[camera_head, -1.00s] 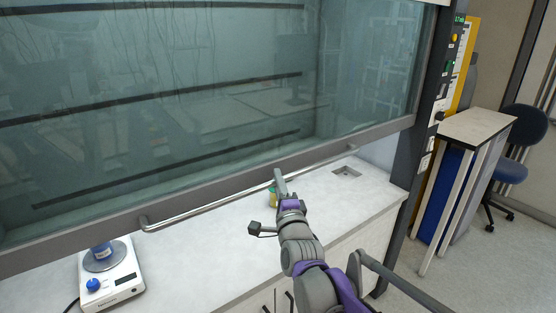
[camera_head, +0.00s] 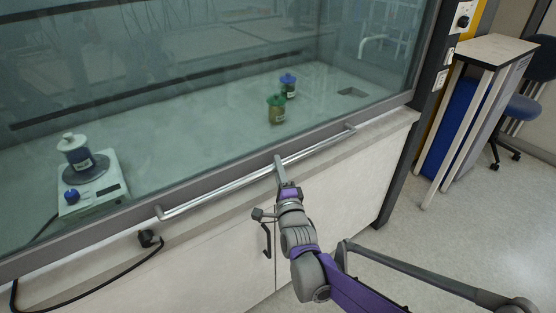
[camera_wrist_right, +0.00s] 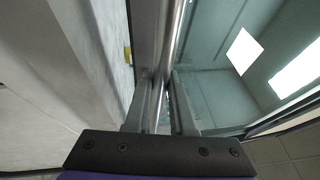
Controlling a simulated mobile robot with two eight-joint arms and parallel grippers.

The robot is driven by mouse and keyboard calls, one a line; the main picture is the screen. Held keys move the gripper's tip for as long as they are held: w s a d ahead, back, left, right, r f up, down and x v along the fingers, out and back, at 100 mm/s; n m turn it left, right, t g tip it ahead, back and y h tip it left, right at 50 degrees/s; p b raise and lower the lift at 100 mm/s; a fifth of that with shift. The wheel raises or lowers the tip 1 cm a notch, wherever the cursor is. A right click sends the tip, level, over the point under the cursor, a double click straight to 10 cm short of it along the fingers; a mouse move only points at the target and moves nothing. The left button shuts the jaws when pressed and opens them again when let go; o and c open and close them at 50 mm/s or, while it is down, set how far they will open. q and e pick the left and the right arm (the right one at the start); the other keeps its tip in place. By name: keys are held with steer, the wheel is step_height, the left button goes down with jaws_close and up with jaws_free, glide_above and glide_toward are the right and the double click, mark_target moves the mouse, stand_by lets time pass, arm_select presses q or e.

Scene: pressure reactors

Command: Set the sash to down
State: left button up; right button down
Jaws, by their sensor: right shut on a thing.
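The glass sash (camera_head: 200,90) of the fume hood has its lower frame close to the front edge of the worktop. A long metal handle bar (camera_head: 225,191) runs along that frame. My right gripper (camera_head: 279,165) is at the bar, right of its middle, and is shut on it. In the right wrist view the bar (camera_wrist_right: 172,50) passes between the two fingers of the gripper (camera_wrist_right: 160,100). My left gripper is not in view.
Behind the glass are a hotplate (camera_head: 110,185) with a blue-labelled vessel (camera_head: 78,155), a green-capped bottle (camera_head: 276,109) and a blue-capped bottle (camera_head: 288,86). A cabinet (camera_head: 225,255) is below. A side table (camera_head: 490,50) and chair (camera_head: 522,108) stand right.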

steer(key=shift+f, duration=0.5)
steer(key=c, duration=0.8)
jaws_free()
steer(key=shift+o, duration=0.2)
steer(key=v, duration=1.1)
steer(key=shift+w+f, duration=0.1)
